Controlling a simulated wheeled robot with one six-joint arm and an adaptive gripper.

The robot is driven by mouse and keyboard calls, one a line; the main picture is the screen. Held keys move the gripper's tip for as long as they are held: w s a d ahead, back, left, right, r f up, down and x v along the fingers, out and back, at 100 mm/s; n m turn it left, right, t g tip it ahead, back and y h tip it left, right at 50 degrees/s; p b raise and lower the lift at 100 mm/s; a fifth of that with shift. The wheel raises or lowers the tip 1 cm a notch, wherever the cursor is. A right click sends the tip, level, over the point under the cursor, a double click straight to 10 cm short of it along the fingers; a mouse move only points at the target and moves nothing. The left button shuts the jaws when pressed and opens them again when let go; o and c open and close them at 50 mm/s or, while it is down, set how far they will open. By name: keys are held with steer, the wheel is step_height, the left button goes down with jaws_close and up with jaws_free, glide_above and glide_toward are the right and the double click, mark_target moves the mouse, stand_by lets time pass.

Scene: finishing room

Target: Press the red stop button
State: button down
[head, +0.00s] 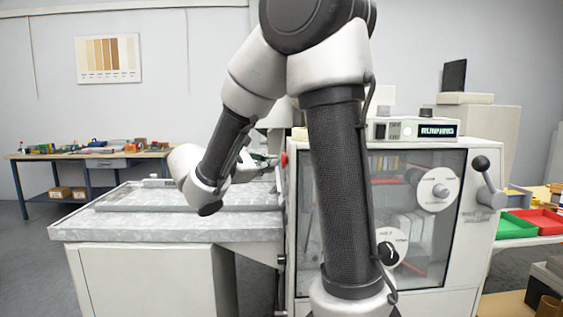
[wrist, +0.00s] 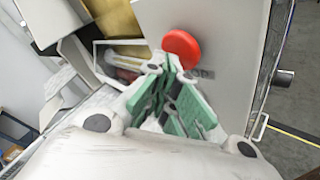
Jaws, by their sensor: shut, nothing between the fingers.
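The red stop button (wrist: 181,48) is a round red cap on the pale side panel of the machine, in the upper middle of the wrist view. In the head view a small part of the red button (head: 284,159) shows at the machine's left edge, beside my arm. My gripper (wrist: 170,66) is shut and empty, with green-padded fingers pointing at the button's lower edge. Whether the fingertips touch the button I cannot tell. In the head view my gripper (head: 262,160) is small and partly hidden, just left of the button.
The machine (head: 480,150) has a clear front window, dials, a lever (head: 487,185) and a lit display (head: 437,131). A grey-topped bench (head: 120,225) adjoins it on the left. Red and green trays (head: 510,226) stand at the right. A workbench (head: 90,157) stands at the back left.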

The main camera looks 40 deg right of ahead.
steer(key=shift+s+d, duration=0.15)
steer(key=shift+d, duration=0.1)
stand_by(0.6)
steer(key=shift+w+a, duration=0.45)
steer(key=shift+a, duration=0.25)
steer(key=shift+w+a, duration=0.7)
steer(key=shift+a, duration=0.35)
steer(key=shift+w+a, duration=0.7)
steer(key=shift+a, duration=0.3)
